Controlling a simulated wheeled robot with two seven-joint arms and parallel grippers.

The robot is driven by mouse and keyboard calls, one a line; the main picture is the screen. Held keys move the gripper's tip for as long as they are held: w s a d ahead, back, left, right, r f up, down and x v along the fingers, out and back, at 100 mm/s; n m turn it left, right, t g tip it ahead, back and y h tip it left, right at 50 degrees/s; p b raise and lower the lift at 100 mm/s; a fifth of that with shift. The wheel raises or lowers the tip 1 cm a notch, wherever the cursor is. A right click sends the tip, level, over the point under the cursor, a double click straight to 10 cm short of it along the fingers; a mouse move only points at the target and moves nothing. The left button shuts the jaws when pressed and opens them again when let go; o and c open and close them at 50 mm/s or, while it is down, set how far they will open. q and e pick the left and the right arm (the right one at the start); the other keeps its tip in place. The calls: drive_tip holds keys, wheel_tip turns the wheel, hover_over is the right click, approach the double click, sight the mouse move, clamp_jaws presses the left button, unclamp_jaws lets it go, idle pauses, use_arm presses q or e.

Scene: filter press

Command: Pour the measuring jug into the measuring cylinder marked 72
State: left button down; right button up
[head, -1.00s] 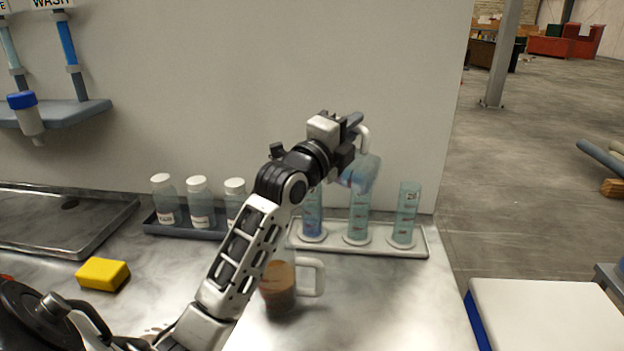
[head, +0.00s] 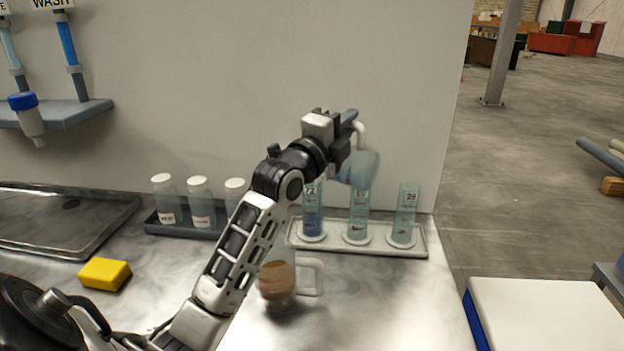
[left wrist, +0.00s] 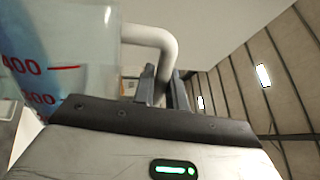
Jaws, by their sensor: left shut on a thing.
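My left gripper (head: 347,130) is shut on the white handle of the measuring jug (head: 362,168). In the left wrist view the jug (left wrist: 65,50) shows red graduation marks and blue liquid, with its handle (left wrist: 155,40) between the fingers. In the head view the jug hangs tilted above the middle of three measuring cylinders. The left cylinder (head: 312,215) holds darker blue liquid; the middle cylinder (head: 358,215) and right cylinder (head: 405,215) look pale teal. My right gripper is not in view.
The cylinders stand on a white tray (head: 420,248). A jug of brown liquid (head: 277,282) stands in front of it, partly behind my left arm. White-capped bottles (head: 200,205) stand in a dark rack to the left. A yellow sponge (head: 104,273) lies left; the bench's front right is clear.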

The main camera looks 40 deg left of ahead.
use_arm(q)
drive_tip(key=shift+a+r+n+p, duration=0.3)
drive_tip(key=shift+a+n, duration=0.1)
drive_tip(key=shift+n, duration=0.1)
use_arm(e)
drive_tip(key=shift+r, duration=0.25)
use_arm(q)
drive_tip(key=shift+a+r+n+y+p, duration=0.15)
drive_tip(key=shift+a+n+y+p, duration=0.15)
drive_tip(key=shift+a+n+p, duration=0.15)
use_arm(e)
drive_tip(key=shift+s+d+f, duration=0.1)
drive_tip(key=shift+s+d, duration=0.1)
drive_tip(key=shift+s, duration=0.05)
use_arm(q)
drive_tip(key=shift+n, duration=0.25)
